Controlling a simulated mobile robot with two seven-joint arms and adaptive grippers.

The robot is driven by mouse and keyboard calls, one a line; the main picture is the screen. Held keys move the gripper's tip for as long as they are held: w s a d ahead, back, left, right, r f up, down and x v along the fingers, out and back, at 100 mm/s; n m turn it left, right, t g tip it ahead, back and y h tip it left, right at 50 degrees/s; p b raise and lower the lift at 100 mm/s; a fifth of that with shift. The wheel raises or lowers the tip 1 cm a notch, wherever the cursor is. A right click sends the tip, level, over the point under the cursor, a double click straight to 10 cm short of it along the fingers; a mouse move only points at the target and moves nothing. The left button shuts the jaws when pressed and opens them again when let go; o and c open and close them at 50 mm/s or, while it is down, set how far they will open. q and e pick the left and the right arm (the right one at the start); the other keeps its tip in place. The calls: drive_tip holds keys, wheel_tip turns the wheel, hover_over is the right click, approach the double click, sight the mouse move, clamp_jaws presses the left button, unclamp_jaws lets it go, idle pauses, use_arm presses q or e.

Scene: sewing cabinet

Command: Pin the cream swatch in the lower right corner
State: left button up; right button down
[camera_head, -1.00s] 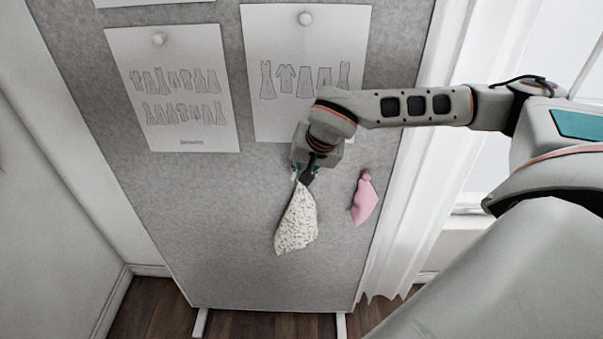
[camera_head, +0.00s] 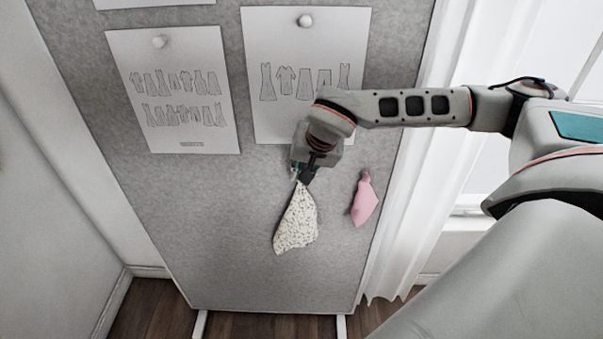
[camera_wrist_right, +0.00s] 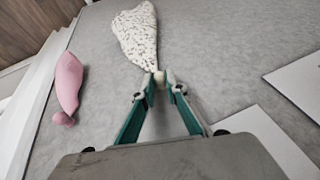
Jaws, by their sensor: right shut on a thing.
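The cream swatch (camera_head: 296,222), patterned with small dark marks, hangs point-up against the lower part of the grey pinboard (camera_head: 230,265). My right gripper (camera_head: 303,178) is at its top corner. In the right wrist view the swatch (camera_wrist_right: 137,35) extends away from the fingertips, and the gripper (camera_wrist_right: 159,78) is shut on a small pale pin head (camera_wrist_right: 159,76) at that corner. Whether the pin is in the board is hidden. My left gripper is not in view.
A pink swatch (camera_head: 364,200) hangs to the right of the cream one; it also shows in the wrist view (camera_wrist_right: 68,85). Pattern sheets (camera_head: 175,90) are pinned above. A white curtain (camera_head: 415,190) borders the board's right edge. The board's lower left is bare.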

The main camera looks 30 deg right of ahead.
drive_tip(key=c, duration=2)
unclamp_jaws()
drive_tip(key=shift+o, duration=0.2)
